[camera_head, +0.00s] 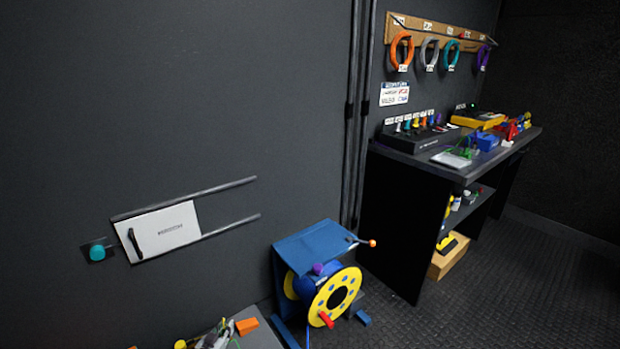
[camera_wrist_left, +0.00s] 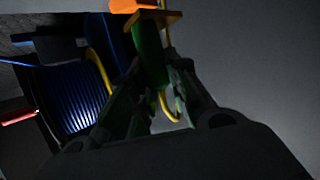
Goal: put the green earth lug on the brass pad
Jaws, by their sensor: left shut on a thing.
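In the left wrist view, my left gripper (camera_wrist_left: 155,80) is shut on a green piece (camera_wrist_left: 149,48), which I take to be the green earth lug. A flat brass-coloured plate (camera_wrist_left: 158,19) crosses its far end, with an orange part (camera_wrist_left: 132,5) beyond. A thin yellow loop (camera_wrist_left: 166,105) hangs beside the fingers; whether it joins the green piece I cannot tell. In the head view, small green and yellow parts (camera_head: 212,338) show at the bottom edge, too cut off to identify. I cannot make out the brass pad for certain. My right gripper is not in view.
A blue and yellow cable reel (camera_head: 335,294) stands on the floor; its blue drum (camera_wrist_left: 72,98) shows in the wrist view. An orange block (camera_head: 247,326) lies on a dark surface at the bottom. A cluttered workbench (camera_head: 400,160) is at right. Open floor (camera_head: 500,290) lies before it.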

